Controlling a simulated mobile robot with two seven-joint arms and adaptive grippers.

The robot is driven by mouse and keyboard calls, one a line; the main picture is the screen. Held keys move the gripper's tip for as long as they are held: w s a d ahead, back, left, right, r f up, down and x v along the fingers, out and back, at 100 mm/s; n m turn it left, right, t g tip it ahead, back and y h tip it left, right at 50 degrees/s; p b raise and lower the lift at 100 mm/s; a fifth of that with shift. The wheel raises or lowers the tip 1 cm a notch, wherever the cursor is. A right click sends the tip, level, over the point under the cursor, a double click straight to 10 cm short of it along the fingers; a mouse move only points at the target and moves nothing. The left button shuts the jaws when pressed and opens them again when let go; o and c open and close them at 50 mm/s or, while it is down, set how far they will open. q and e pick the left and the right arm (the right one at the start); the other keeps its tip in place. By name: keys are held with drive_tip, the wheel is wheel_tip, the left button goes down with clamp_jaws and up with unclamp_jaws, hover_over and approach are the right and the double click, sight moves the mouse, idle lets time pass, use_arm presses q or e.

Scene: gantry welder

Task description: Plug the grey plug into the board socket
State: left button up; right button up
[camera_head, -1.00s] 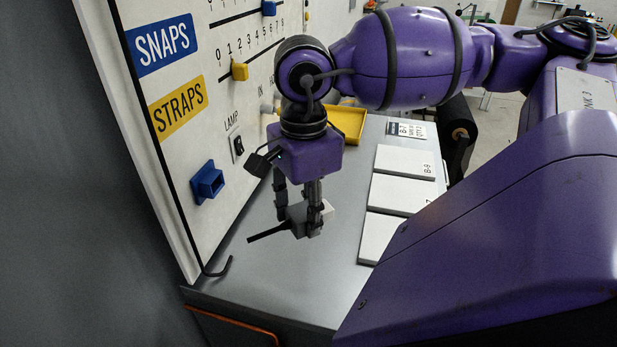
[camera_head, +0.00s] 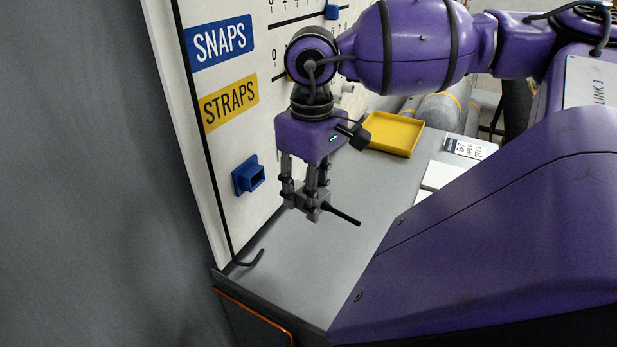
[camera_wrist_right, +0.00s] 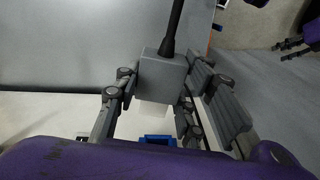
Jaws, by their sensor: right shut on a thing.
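The grey plug (camera_head: 301,200) is a small box with a black cable stub (camera_head: 343,216). My right gripper (camera_head: 307,203) is shut on it, pointing down above the bench. The stub points right, away from the board. The board socket (camera_head: 248,176) is a blue open box low on the white board, left of the plug and apart from it. In the wrist view the plug (camera_wrist_right: 162,76) sits between the fingers, with part of the blue socket (camera_wrist_right: 157,139) below it. Purple and dark finger-like parts at that view's upper right look like my left gripper (camera_wrist_right: 289,43); its opening is unclear.
The white board (camera_head: 222,145) stands along the bench's left side. A black hook (camera_head: 250,260) is at its lower corner. A yellow tray (camera_head: 395,133) and white cards (camera_head: 438,176) lie on the grey bench (camera_head: 300,275). The bench front is clear.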

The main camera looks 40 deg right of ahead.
drive_tip(key=shift+a+n, duration=0.1)
drive_tip(key=shift+n, duration=0.9)
drive_tip(key=shift+w+a+f+b, duration=0.1)
drive_tip(key=shift+w+a+b, duration=0.15)
drive_tip(key=shift+w, duration=0.45)
drive_tip(key=shift+w+a+f+b, duration=0.1)
drive_tip(key=shift+w+b, duration=0.25)
drive_tip(key=shift+w, duration=0.35)
drive_tip(key=shift+w+a+f+b, duration=0.1)
drive_tip(key=shift+w+a+b, duration=0.15)
drive_tip(key=shift+w, duration=0.45)
use_arm(q)
drive_tip(key=shift+s+a+f+b, duration=0.25)
drive_tip(key=shift+s+f, duration=0.1)
drive_tip(key=shift+f, duration=0.3)
drive_tip(key=shift+s+a+f+b, duration=0.1)
drive_tip(key=shift+s+f+b, duration=0.1)
drive_tip(key=shift+s+f, duration=0.3)
use_arm(e)
drive_tip(key=shift+w+a+r, duration=0.15)
drive_tip(key=shift+w+r, duration=0.15)
drive_tip(key=shift+w, duration=0.4)
use_arm(q)
drive_tip(key=shift+w, duration=0.3)
drive_tip(key=shift+f, duration=0.1)
